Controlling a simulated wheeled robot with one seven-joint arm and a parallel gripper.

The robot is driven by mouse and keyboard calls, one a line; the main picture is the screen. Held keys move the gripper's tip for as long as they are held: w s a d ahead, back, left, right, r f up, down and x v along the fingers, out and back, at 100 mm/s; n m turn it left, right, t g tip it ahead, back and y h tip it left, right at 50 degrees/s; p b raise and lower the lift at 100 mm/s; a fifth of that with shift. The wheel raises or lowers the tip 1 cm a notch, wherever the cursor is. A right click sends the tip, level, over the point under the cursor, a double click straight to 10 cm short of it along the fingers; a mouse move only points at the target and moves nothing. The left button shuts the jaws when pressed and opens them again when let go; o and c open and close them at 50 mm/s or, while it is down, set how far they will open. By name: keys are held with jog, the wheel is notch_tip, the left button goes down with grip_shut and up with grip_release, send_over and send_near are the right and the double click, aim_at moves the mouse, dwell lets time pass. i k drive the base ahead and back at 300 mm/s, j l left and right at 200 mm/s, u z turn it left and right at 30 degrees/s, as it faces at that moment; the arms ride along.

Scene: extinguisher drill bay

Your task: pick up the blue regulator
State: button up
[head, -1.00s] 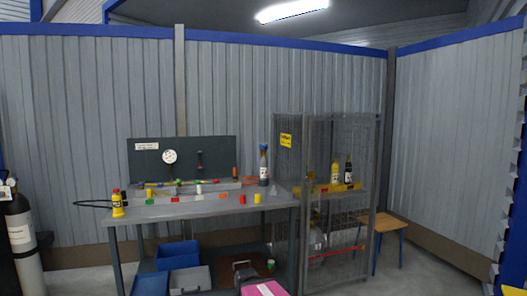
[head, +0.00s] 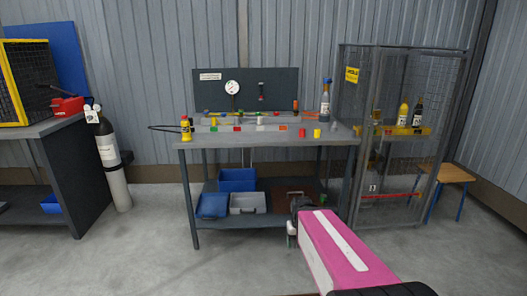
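I cannot make out a blue regulator for certain. The nearest match in colour is the blue top (head: 327,81) of a slim grey bottle (head: 325,105), upright at the back right of the workbench (head: 250,143). My gripper (head: 291,234) is at the end of my pink and white arm, low in front of the bench. It appears small and partly hidden by the arm, so its opening does not show. It is apart from the bottle.
Small coloured pieces and a yellow bottle (head: 186,130) stand on the bench. Bins, including a blue bin (head: 237,180), fill its lower shelf. A mesh cage (head: 400,65) is at right, a wooden stool (head: 445,173) beyond. A gas cylinder (head: 112,165) stands left. The floor ahead is clear.

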aim_at(326, 86)
jog(key=z, duration=0.45)
jog(key=i+z, duration=0.2)
jog(key=z, duration=0.2)
jog(key=i+z, duration=0.2)
jog(key=z, duration=0.25)
jog(key=i+z, duration=0.2)
jog(key=z, duration=0.2)
